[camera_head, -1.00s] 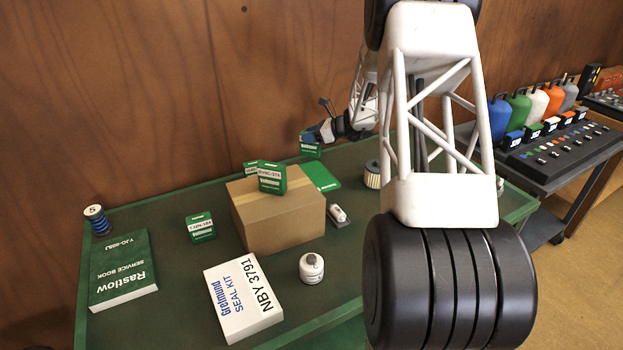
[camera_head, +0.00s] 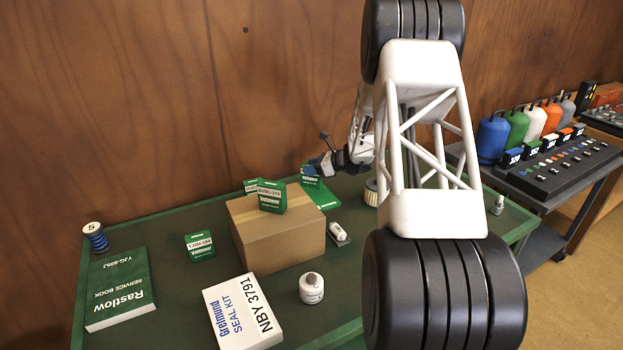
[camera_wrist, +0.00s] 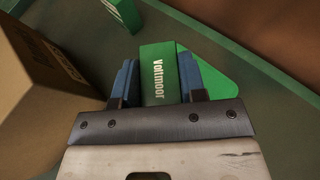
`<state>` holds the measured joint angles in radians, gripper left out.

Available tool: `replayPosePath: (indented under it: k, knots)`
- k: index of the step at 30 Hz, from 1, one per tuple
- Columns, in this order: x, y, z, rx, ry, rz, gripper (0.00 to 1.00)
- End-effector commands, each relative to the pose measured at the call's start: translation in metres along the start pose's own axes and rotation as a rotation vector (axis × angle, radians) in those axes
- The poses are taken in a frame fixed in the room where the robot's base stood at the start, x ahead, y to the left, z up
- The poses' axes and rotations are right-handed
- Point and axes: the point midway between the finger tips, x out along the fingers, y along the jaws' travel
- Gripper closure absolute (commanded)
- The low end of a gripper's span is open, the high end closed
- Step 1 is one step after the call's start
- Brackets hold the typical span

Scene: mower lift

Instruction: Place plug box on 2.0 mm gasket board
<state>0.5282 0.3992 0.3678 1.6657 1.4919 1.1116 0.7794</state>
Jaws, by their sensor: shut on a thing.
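My gripper (camera_wrist: 160,85) is shut on a green Voltmoor box (camera_wrist: 159,72), its blue fingers on either side of it. In the head view the held box (camera_head: 309,177) is beyond the cardboard box and overlaps the far-left part of a flat green board (camera_head: 325,194) on the table. In the wrist view the green board (camera_wrist: 212,82) shows behind and to the right of the held box, which hides part of it. I cannot tell whether the box touches the board. The board's label is not readable.
Another green box (camera_head: 200,246), a seal kit (camera_head: 242,312), a service book (camera_head: 120,290) and a white canister (camera_head: 311,288) are on the green table. A filter (camera_head: 370,192) stands right of the board.

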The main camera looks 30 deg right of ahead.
Motion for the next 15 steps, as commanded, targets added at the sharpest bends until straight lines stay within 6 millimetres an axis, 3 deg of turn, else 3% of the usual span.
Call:
replayPosePath:
  k: [15]
  knots:
    - [0.0041,0.0,-0.0098,0.001,0.0,0.0,0.91]
